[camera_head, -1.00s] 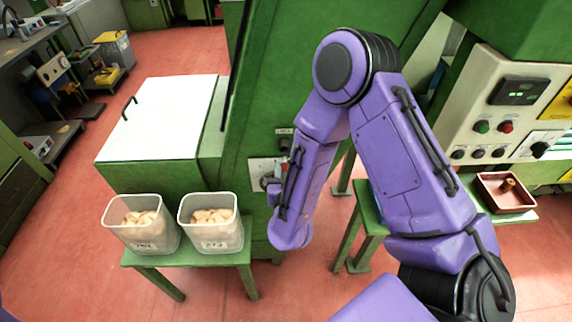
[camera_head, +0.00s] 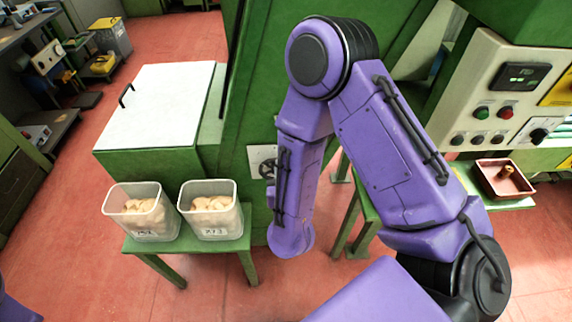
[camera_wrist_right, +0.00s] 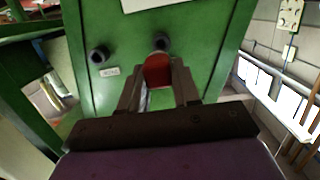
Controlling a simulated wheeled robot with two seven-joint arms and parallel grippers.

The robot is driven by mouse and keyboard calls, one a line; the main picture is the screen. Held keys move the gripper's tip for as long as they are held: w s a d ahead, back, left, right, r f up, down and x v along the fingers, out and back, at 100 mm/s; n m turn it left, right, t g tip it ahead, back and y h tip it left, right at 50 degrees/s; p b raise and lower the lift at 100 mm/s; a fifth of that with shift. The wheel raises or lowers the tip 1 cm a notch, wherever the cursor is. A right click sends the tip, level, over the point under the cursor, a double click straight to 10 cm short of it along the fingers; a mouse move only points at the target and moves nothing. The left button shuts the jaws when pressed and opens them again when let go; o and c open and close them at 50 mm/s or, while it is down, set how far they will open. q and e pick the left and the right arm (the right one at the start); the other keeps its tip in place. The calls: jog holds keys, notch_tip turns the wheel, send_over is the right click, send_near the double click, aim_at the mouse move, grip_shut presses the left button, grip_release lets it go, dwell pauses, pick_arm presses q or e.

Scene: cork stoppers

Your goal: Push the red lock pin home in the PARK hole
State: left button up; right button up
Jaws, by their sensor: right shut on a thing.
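The red lock pin (camera_wrist_right: 158,70) is between the two fingers of my right gripper (camera_wrist_right: 159,84) in the right wrist view. The gripper is shut on it. Just beyond the pin is a dark round fitting (camera_wrist_right: 161,43) on the green machine face. I cannot tell whether the pin touches or enters it. A second dark round fitting (camera_wrist_right: 99,54) is to the left, with a small pale label (camera_wrist_right: 110,71) below it, too small to read. In the head view, my right arm hides the gripper and pin. My left gripper is not in view.
In the head view, a pale plate (camera_head: 256,155) sits on the green machine beside my right forearm. Two tubs of corks (camera_head: 141,212) (camera_head: 211,210) stand on a green stand at left. A red tray (camera_head: 493,190) and control panel (camera_head: 477,100) are at right.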

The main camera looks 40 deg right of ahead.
jog(key=a+r+n+t+y, duration=0.1)
jog(key=a+r+n+y, duration=0.2)
jog(key=a, duration=0.4)
jog(key=a+r+n+t+y, duration=0.1)
jog(key=a+n+y, duration=0.1)
jog(key=a+y, duration=0.3)
jog(key=a+r+n+y, duration=0.2)
jog(key=a+n+y, duration=0.1)
jog(key=a, duration=0.5)
jog(key=w+a+f+n+g+y, duration=0.1)
jog(key=w+f+n+g+y, duration=0.2)
jog(key=n+y, duration=0.6)
notch_tip(320, 180, down, 2)
jog(key=g+y, duration=0.1)
jog(key=g, duration=0.2)
jog(key=shift+w+a+g+y, duration=0.15)
jog(key=shift+g+y, duration=0.15)
jog(key=shift+y, duration=0.1)
